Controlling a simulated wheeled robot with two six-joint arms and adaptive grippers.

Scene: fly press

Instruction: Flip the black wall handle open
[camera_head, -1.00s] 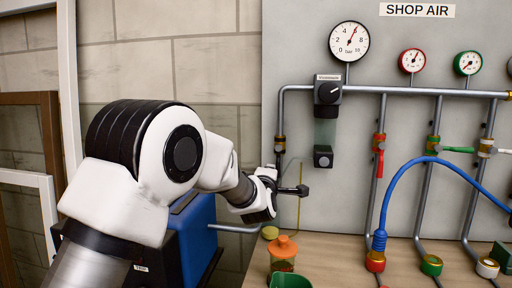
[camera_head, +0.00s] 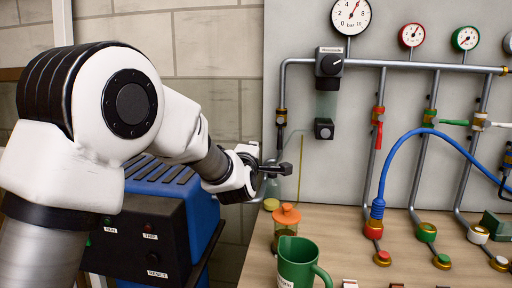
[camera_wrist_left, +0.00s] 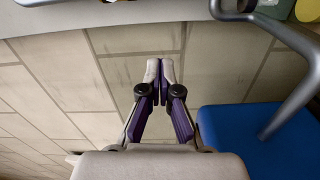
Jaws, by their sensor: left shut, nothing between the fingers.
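The black wall handle (camera_head: 281,138) appears as a narrow dark lever hanging down along the leftmost pipe, below a brass fitting (camera_head: 281,116) on the grey board. It is small, and its exact outline is hard to tell. My left gripper (camera_head: 285,169) is just below the handle, its fingertips pointing right in the head view, apart from it as far as I can tell. In the left wrist view its fingertips (camera_wrist_left: 160,70) are together with nothing between them. I cannot make out the handle in that view. My right gripper is not in view.
A blue machine (camera_head: 155,200) stands below my left arm; its pipe (camera_wrist_left: 292,118) shows in the wrist view. An orange-lidded jar (camera_head: 287,216) and green mug (camera_head: 298,262) stand on the bench (camera_head: 345,235). A blue hose (camera_head: 388,170) and red handle (camera_head: 379,137) are further right.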

